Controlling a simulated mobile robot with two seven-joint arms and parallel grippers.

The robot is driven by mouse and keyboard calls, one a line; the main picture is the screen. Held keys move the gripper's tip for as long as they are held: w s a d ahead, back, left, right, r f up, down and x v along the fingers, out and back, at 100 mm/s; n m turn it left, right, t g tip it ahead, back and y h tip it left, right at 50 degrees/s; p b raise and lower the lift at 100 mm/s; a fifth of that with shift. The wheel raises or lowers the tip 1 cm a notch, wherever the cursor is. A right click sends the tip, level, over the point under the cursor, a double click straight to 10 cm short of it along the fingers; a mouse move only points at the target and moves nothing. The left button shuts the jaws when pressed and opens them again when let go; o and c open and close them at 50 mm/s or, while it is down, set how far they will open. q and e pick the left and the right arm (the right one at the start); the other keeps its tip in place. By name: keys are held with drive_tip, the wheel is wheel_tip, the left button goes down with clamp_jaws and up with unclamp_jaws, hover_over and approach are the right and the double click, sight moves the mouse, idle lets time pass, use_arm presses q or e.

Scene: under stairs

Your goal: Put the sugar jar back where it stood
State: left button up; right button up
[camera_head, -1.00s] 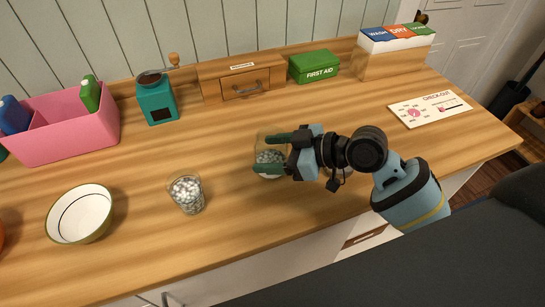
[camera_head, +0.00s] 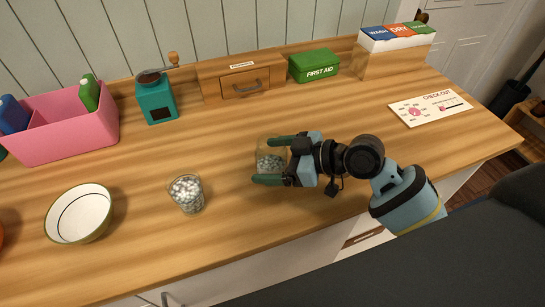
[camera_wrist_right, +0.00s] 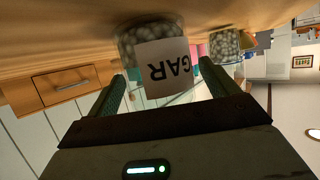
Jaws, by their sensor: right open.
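The sugar jar (camera_head: 268,160) is a clear glass jar with pale grey-white lumps inside. It stands on the wooden counter, right of centre. In the right wrist view, the jar (camera_wrist_right: 160,62) has a white label ending in "GAR", seen upside down. My right gripper (camera_head: 262,161) is open, with one dark green finger on each side of the jar. A gap shows between the fingers and the jar. The fingers partly hide the jar in the head view. My left gripper is not in view.
A similar glass of lumps (camera_head: 187,194) stands to the left, with a white bowl (camera_head: 80,213) further left. Behind are a teal grinder (camera_head: 156,100), a wooden drawer box (camera_head: 241,82) and a green first-aid box (camera_head: 314,66). The counter between is clear.

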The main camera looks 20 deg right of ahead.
drive_tip(key=shift+r, duration=0.1)
drive_tip(key=shift+s+d+r, duration=0.1)
drive_tip(key=b+v, duration=0.1)
drive_tip(key=v, duration=0.9)
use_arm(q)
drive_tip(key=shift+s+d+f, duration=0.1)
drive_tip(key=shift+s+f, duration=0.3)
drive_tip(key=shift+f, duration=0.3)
use_arm(e)
drive_tip(key=shift+v, duration=0.8)
drive_tip(key=shift+r, duration=0.1)
